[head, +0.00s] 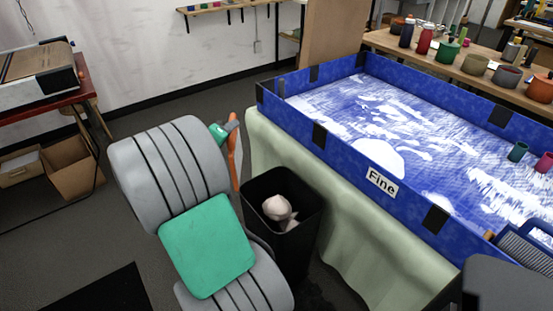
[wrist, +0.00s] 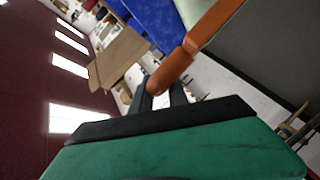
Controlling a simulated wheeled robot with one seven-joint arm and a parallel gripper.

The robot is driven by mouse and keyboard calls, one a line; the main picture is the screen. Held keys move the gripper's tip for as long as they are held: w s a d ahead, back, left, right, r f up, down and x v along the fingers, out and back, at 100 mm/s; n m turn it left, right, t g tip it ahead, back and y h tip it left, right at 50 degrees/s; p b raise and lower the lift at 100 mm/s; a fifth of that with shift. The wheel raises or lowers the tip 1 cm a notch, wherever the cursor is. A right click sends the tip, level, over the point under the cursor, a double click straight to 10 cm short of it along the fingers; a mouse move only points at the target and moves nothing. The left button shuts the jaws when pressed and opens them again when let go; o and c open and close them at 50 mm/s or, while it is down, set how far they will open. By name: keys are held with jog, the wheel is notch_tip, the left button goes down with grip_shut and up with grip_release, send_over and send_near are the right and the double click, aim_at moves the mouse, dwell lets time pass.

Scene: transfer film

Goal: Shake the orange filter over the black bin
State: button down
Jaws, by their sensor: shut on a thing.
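The orange filter (head: 235,155) shows as a narrow upright strip, mostly hidden behind my arm, just left of the bin's back corner in the head view. In the wrist view its orange handle (wrist: 171,72) sits between the black fingers of my gripper (wrist: 163,92), with an orange rim and a dark grey face beyond. My gripper (head: 221,130) is shut on the handle. The black bin (head: 292,245) stands on the floor with pale lumps inside. Whether any part of the filter is over the bin's opening, I cannot tell.
A blue-walled tray (head: 375,155) labelled "Fine" stands on a cloth-draped table (head: 340,215) right of the bin. Pots line a wooden bench (head: 470,75) behind. A red table (head: 60,95) and cardboard box (head: 70,165) are at left. Grey floor is free between.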

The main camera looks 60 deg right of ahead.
jog(key=s+d+f+m+g+b, duration=0.3)
jog(key=s+d+f+b, duration=0.3)
jog(key=s+d+f, duration=0.3)
jog(key=s+g, duration=0.1)
jog(key=s, duration=0.1)
jog(key=shift+s+d+m+g, duration=0.25)
jog(key=shift+s+m+g, duration=0.05)
jog(key=shift+s+g, duration=0.1)
jog(key=shift+r, duration=0.1)
